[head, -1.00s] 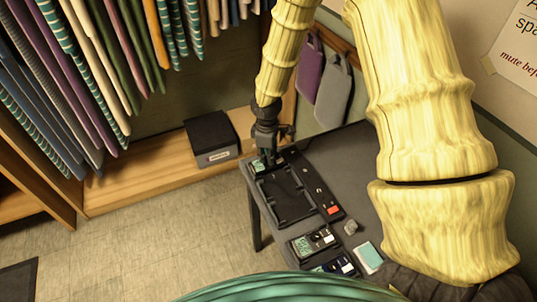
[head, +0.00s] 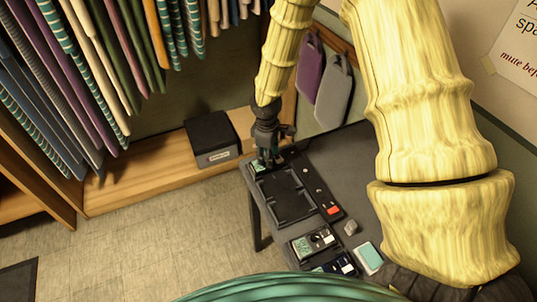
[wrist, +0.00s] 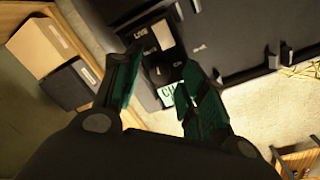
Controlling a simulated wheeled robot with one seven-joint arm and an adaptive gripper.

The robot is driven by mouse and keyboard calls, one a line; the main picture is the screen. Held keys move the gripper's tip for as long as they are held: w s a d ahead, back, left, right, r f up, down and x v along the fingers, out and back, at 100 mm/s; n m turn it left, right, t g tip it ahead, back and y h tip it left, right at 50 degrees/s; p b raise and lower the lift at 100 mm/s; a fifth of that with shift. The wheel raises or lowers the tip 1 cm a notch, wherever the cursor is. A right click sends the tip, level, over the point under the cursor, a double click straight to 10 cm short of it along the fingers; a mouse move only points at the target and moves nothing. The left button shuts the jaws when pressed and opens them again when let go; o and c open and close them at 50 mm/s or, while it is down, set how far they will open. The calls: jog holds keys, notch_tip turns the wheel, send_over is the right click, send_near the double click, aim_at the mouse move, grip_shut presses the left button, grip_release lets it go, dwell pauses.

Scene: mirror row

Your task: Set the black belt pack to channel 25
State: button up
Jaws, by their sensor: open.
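A dark belt pack with a pale green screen (head: 257,168) sits at the far end of the charging tray (head: 284,196). My gripper (head: 268,160) is over this pack, pointing down. In the wrist view my gripper (wrist: 163,62) is open, its two dark green fingers either side of the pack's small dark knob (wrist: 179,66). The screen (wrist: 168,95) reads "CH"; the right finger hides the rest. I cannot tell whether the fingers touch the pack. A second black pack (head: 314,242) and a navy one (head: 335,266) lie at the near end.
The tray lies on a dark grey table (head: 345,165). A strip with a red switch (head: 333,210) runs along its right side. A grey lump (head: 351,228) and a teal-topped block (head: 369,256) lie nearby. A black box (head: 211,138) stands on the wooden bench behind.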

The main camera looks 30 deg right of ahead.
notch_tip(320, 180, up, 12)
jog(key=shift+s+a, duration=0.25)
jog(key=shift+s, duration=0.05)
dwell(0.3)
jog(key=shift+f, duration=0.15)
